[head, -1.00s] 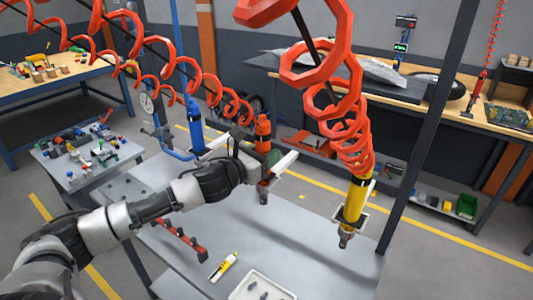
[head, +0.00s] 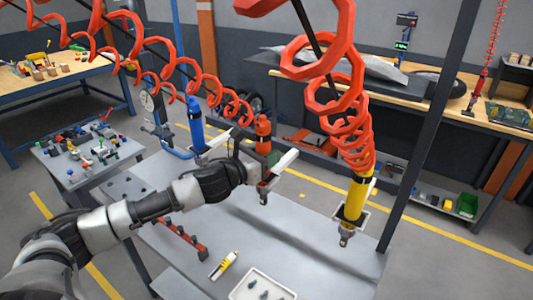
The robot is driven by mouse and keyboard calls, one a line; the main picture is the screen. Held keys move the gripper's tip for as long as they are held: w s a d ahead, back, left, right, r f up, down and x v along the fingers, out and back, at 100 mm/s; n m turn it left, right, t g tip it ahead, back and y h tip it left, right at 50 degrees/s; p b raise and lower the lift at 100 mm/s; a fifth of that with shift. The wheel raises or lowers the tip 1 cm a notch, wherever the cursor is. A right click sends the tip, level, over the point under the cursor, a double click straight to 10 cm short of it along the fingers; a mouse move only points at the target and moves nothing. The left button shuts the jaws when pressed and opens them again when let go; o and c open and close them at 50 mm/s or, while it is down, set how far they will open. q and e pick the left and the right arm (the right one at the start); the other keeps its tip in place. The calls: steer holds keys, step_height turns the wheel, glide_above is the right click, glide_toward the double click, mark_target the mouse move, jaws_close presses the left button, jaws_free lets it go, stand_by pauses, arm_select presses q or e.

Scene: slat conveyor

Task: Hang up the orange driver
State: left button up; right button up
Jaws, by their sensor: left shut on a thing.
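The orange driver (head: 263,133) stands upright near the middle of the head view, with its dark tip (head: 264,197) pointing down above the grey bench. My left gripper (head: 260,167) is shut on its middle, which it partly hides. A white bracket-like piece (head: 286,160) shows close beside the driver on the right. I cannot tell whether the driver touches it or sits in it. A blue driver (head: 195,127) is upright behind my gripper to the left. A yellow driver (head: 355,197) hangs upright at the right in a white holder. My right gripper is out of view.
Red coiled hoses (head: 335,95) hang above the drivers. The grey bench (head: 285,230) holds a red rack (head: 180,240), a yellow-and-white tube (head: 224,265) and a white tray (head: 285,289). A dark post (head: 432,125) rises at the right. The bench's middle is mostly clear.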

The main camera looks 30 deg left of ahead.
arm_select(q)
steer(key=shift+f, duration=0.25)
stand_by(0.8)
steer(key=o, duration=1.2)
steer(key=shift+o, duration=0.2)
steer(key=shift+s+f, duration=0.1)
steer(key=shift+f, duration=0.05)
steer(key=b+v, duration=0.7)
steer(key=v, duration=0.3)
steer(key=shift+s, duration=0.3)
